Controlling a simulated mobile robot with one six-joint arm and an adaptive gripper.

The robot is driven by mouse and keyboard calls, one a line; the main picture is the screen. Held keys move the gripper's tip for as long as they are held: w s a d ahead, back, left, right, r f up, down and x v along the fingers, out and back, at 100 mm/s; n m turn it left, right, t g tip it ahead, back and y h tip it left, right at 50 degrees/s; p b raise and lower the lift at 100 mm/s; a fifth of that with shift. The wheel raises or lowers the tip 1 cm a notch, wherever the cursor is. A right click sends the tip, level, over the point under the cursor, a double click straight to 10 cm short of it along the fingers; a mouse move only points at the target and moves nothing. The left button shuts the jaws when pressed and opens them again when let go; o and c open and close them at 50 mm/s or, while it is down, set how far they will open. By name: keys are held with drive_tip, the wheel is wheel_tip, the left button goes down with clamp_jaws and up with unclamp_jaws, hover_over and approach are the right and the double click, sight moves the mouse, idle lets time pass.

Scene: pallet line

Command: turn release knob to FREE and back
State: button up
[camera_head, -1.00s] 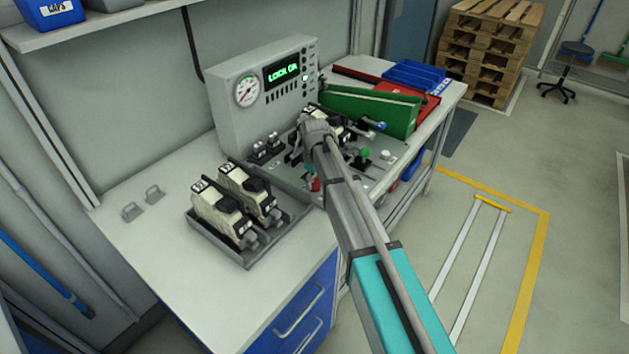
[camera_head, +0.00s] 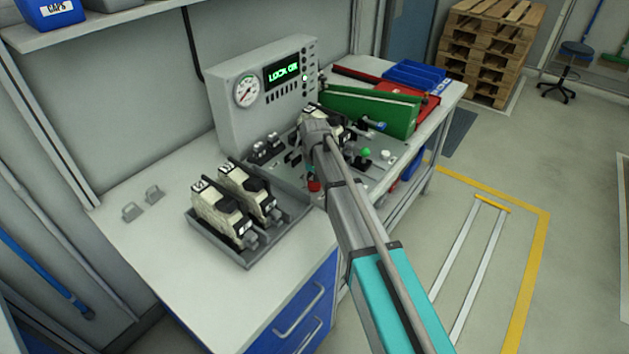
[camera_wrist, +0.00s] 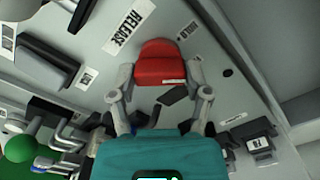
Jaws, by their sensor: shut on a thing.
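The red release knob (camera_wrist: 160,62) stands on the grey panel beside the RELEASE label (camera_wrist: 128,27). A HOLD label (camera_wrist: 187,31) lies just beyond it to the right. My gripper (camera_wrist: 161,78) has its two fingers at opposite sides of the knob, shut on it. A pale mark by the knob's lower edge is too small to read. In the head view the red knob (camera_head: 314,187) shows below my arm's end, and my fingers are mostly hidden.
A tray (camera_head: 247,262) with two cream-and-black units stands left of the panel. A dial gauge (camera_head: 246,92) is on the upright box. A green bin (camera_head: 370,112) stands behind the panel. In the wrist view a green ball knob (camera_wrist: 18,148) and levers lie at lower left.

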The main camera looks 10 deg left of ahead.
drive_tip(key=shift+m, duration=1.6)
drive_tip(key=o, duration=1.2)
drive_tip(key=shift+c, duration=0.2)
drive_tip(key=shift+n, duration=0.4)
